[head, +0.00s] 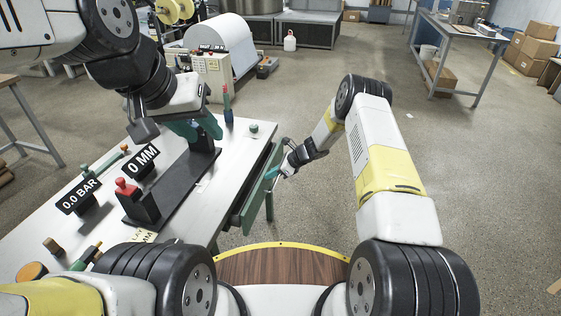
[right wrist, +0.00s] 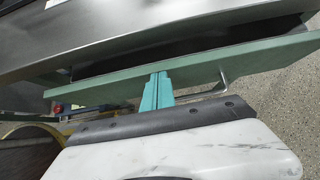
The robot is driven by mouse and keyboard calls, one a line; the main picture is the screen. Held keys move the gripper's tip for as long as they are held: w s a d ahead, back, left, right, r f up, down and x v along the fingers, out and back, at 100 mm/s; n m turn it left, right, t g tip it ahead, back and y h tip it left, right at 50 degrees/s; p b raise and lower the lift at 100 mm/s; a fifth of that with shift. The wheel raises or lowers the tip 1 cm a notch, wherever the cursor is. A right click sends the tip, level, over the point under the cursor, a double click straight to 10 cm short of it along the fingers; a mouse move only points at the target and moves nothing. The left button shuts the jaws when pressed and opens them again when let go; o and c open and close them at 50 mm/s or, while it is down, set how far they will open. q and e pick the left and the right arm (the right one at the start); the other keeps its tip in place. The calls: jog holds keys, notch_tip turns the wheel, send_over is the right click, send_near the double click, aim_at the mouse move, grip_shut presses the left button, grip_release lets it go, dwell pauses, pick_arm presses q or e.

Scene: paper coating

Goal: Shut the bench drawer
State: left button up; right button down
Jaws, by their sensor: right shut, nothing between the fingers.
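The bench drawer is on the right side of the bench (head: 100,215). Its green front (head: 250,198) stands out from the bench edge. In the right wrist view a dark gap shows behind the drawer front (right wrist: 120,77), so the drawer is partly open. A metal handle (right wrist: 223,82) sits on the front. My right gripper (head: 271,174) is shut and empty at the outer face of the drawer front. Its teal fingertips (right wrist: 158,78) reach that face; contact is unclear. My left gripper (head: 195,129) is over the far part of the bench; its jaw opening is unclear.
A black fixture with a red knob (head: 125,187) and two display signs, "0 MM" (head: 141,161) and "0.0 BAR" (head: 78,196), stand on the bench. A large white roll (head: 218,45) is behind it. The floor to the right is mostly clear.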

jog(key=shift+w+a, duration=0.1)
jog(key=shift+a, duration=0.2)
